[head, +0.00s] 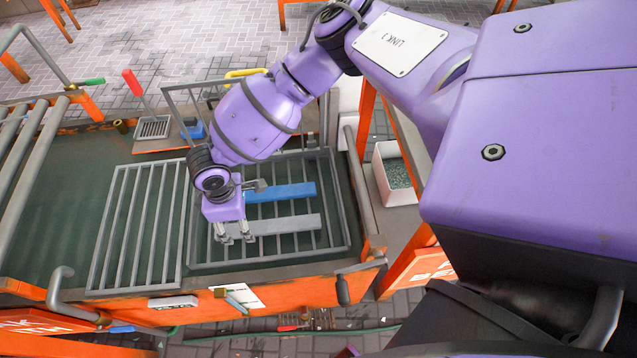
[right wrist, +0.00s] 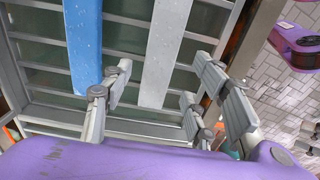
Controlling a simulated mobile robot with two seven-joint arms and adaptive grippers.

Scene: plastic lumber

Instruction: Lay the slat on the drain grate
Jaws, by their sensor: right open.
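A grey slat (head: 285,225) and a blue slat (head: 281,192) lie side by side on the right grate (head: 342,215) of the sunken tank. A second grate (head: 140,225) to its left is bare. I cannot tell which grate is the drain grate. My right gripper (head: 234,236) is open at the left end of the grey slat. In the right wrist view, the grey slat (right wrist: 165,50) shows between the open fingers (right wrist: 165,98), with no clear contact. The blue slat (right wrist: 84,45) lies outside them, to the left. My left gripper is not in view.
A raised wire rack (head: 182,100) and a blue item (head: 193,131) stand behind the tank. Grey rollers (head: 22,140) are at the left. A white bin (head: 395,175) stands at the right. Small tools lie along the orange front edge (head: 290,296).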

